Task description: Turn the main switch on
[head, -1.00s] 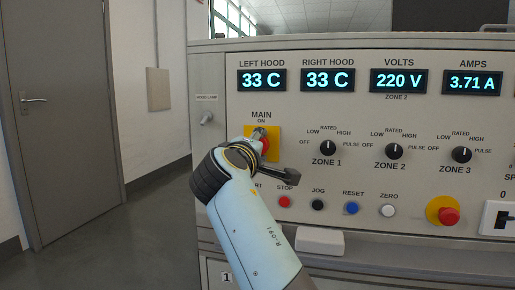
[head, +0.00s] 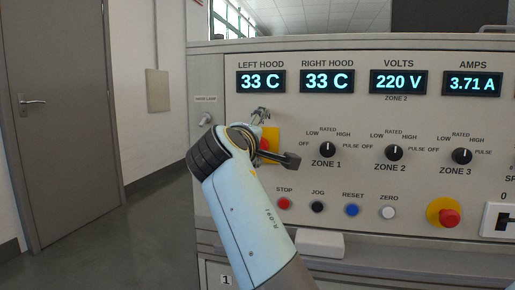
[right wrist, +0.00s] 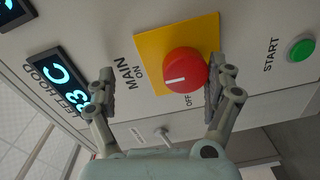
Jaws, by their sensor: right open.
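The main switch is a round red knob (right wrist: 187,80) on a yellow plate (right wrist: 150,52) in the right wrist view. Its white mark points to the side of the ON label. In the head view the red knob (head: 264,144) and yellow plate (head: 275,138) are partly hidden by my right gripper (head: 275,140). That gripper (right wrist: 163,75) is open, its fingers spread on either side of the knob. One finger is close against the OFF side of the knob, and I cannot tell whether it touches. The other is well clear, near the MAIN label. My left gripper is not in view.
A green START button (right wrist: 302,50) sits beside the switch. Zone knobs (head: 328,149) and a row of buttons (head: 352,209) are to the right. A yellow-ringed red button (head: 449,217) is at lower right. The displays (head: 328,82) above are lit.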

